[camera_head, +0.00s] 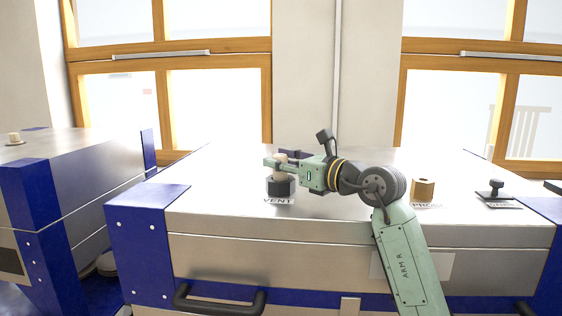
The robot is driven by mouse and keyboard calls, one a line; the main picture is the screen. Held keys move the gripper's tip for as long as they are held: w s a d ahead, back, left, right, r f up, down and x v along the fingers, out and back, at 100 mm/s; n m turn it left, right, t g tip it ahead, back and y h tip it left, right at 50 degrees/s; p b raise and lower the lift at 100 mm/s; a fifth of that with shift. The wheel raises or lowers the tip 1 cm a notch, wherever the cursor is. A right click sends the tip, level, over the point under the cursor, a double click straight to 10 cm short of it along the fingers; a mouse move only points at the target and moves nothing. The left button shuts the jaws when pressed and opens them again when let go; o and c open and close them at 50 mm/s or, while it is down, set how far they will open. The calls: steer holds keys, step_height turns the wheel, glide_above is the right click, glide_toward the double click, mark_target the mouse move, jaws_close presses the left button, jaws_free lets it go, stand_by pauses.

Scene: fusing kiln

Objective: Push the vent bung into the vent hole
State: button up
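The vent bung (279,175) is a pale cream plug. It stands over a black collar (281,188) behind the VENT label on the kiln's steel lid. The bung's lower end meets or sits in the collar's top; how deep it is cannot be told. My gripper (273,161) reaches in from the right at the height of the bung's upper part. Whether the fingers press on the bung cannot be told. The vent hole itself is hidden.
The kiln lid (230,210) has free room left of the collar. A brass-coloured block (423,189) and a black knobbed piece (495,189) stand to the right. A dark handle (220,304) is on the front. Another kiln (75,160) with a pale plug (14,137) stands left.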

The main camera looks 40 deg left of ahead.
steer(key=o, duration=0.3)
steer(key=d, duration=0.8)
steer(key=s+d, duration=0.1)
steer(key=d, duration=0.3)
stand_by(0.3)
